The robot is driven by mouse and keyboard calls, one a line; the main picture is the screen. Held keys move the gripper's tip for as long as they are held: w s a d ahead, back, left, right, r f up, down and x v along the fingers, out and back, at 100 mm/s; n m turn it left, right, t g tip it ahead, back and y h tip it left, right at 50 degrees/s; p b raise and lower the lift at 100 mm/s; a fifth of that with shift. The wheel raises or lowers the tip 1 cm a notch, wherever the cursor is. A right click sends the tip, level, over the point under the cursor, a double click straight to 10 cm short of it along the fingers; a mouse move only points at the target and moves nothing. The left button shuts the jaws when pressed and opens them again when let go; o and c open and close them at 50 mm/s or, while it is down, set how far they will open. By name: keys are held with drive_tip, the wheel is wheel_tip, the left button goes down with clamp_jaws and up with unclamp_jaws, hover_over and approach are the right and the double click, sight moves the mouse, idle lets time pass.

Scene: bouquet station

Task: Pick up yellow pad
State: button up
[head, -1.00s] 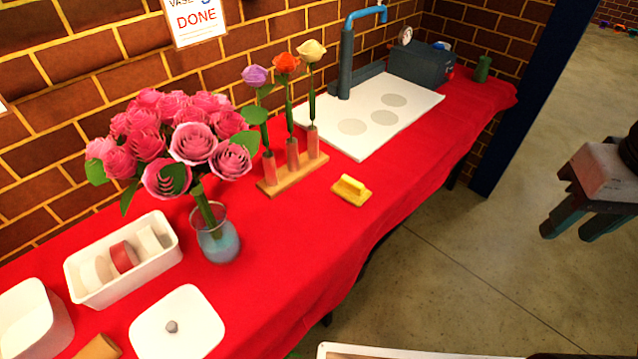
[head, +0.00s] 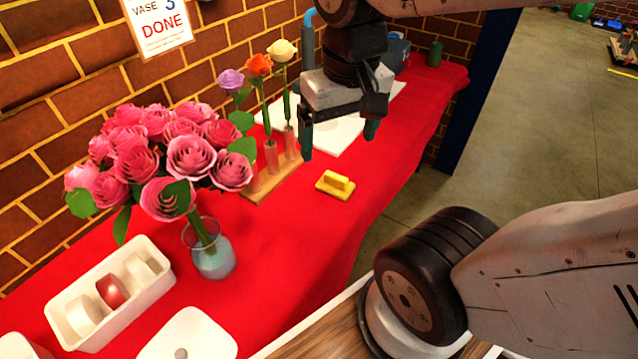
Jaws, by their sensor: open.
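The yellow pad (head: 335,185) lies flat on the red-covered table, with a raised yellow grip on top. It sits just right of the wooden stand with three single flowers. My gripper (head: 338,142) is above the table, fingers pointing down, open and empty. It hangs above the pad and slightly beyond it in the picture, apart from it. My gripper hides part of the white board behind.
A glass vase of pink roses (head: 210,250) stands left of the pad. The wooden flower stand (head: 277,182) is close by. A white bin with rolls (head: 112,290) and a white lid (head: 190,335) are nearer. The red table (head: 310,250) is clear in front of the pad.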

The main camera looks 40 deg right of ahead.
drive_tip(key=w+d+f+m, duration=0.4)
drive_tip(key=w+f, duration=0.2)
drive_tip(key=w, duration=0.3)
drive_tip(key=m+g, duration=0.1)
drive_tip(key=m, duration=0.6)
hover_over(336, 175)
drive_tip(key=f, duration=1.5)
drive_tip(key=shift+s+a+f, duration=0.1)
drive_tip(key=shift+a+f, duration=0.2)
drive_tip(key=shift+f, duration=0.1)
drive_tip(key=f, duration=0.7)
drive_tip(key=shift+d, duration=0.2)
drive_tip(key=shift+f, duration=0.6)
drive_tip(key=c, duration=1.1)
